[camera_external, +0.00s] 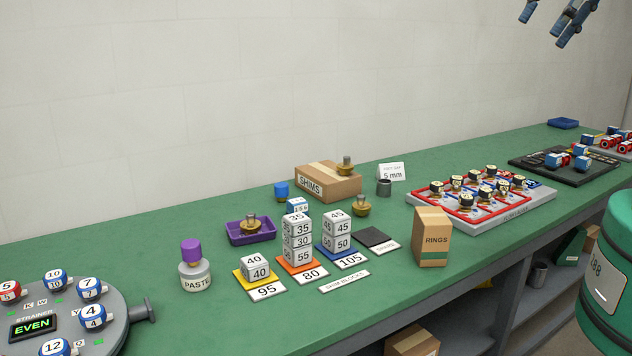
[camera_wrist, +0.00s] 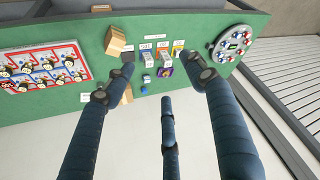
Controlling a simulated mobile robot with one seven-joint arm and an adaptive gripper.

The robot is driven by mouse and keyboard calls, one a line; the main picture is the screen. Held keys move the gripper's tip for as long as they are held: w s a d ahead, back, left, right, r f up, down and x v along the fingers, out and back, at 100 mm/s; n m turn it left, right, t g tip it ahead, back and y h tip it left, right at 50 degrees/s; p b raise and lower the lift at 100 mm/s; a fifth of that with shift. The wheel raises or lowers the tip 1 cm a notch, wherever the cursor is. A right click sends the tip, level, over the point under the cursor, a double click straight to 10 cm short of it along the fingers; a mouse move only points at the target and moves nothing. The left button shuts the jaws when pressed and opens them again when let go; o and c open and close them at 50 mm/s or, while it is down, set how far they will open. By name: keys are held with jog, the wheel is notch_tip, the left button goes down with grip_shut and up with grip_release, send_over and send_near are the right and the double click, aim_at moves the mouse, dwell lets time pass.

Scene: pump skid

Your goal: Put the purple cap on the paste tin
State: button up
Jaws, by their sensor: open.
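The paste tin (camera_external: 196,279) is a pale round tin lettered PASTE, standing upright on the green bench at the left front. The purple cap (camera_external: 191,250) shows directly above the tin's neck, upright. I cannot tell whether it is fully seated. My gripper (camera_external: 546,28) hangs high at the upper right, far from both and touching nothing. Its dark blue fingers are spread and empty in the wrist view (camera_wrist: 155,88). The tin and cap cannot be made out clearly in the wrist view, where a finger covers part of that area.
The purple tray (camera_external: 262,235) holding a brass part lies behind the tin. Stacked number blocks (camera_external: 297,239) stand to its right, and the round strainer (camera_external: 78,318) is at its left. The SHIMS box (camera_external: 328,184), RINGS box (camera_external: 432,238) and grey tray (camera_external: 482,216) are farther right.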

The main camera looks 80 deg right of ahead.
jog(key=shift+s+f, duration=0.25)
jog(key=shift+s, duration=0.3)
jog(key=shift+s+f, duration=0.2)
jog(key=shift+s, duration=0.35)
jog(key=shift+f, duration=0.1)
notch_tip(320, 180, down, 8)
jog(key=b, duration=0.8)
